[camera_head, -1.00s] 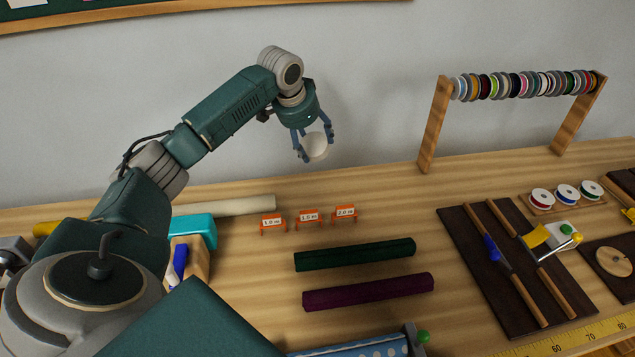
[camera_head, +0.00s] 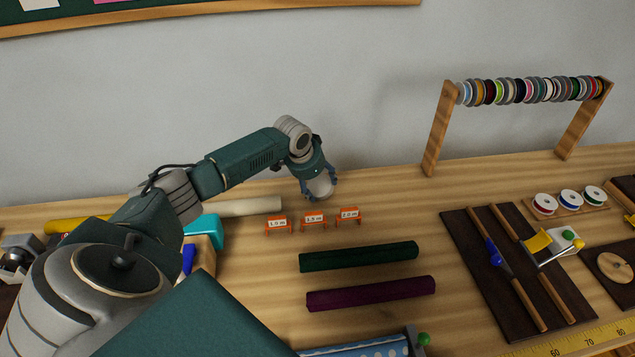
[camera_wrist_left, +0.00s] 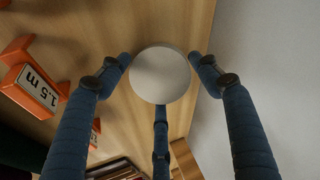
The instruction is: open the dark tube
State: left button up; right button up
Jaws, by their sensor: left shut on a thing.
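My left gripper (camera_head: 320,189) is shut on a round white cap-like piece (camera_head: 322,186) low over the back of the table. In the left wrist view the white piece (camera_wrist_left: 160,75) is a plain disc between the blue fingers. I cannot tell whether it touches the table. A dark green bar (camera_head: 358,256) and a dark purple bar (camera_head: 370,293) lie side by side in front of the gripper, both apart from it. I cannot make out an open end on either, nor which one is the dark tube. My right gripper is not in view.
Orange stands (camera_head: 314,220) with length labels are just in front of the gripper. A cream roll (camera_head: 252,206) and a turquoise box (camera_head: 205,231) lie left. A ribbon rack (camera_head: 437,130) and a dark board (camera_head: 470,240) stand right. The table between gripper and rack is clear.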

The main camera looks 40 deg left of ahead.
pick_arm(q)
jog(key=o, duration=0.9)
jog(key=shift+r, duration=0.1)
jog(key=b+v, duration=0.1)
jog(key=v, duration=1.1)
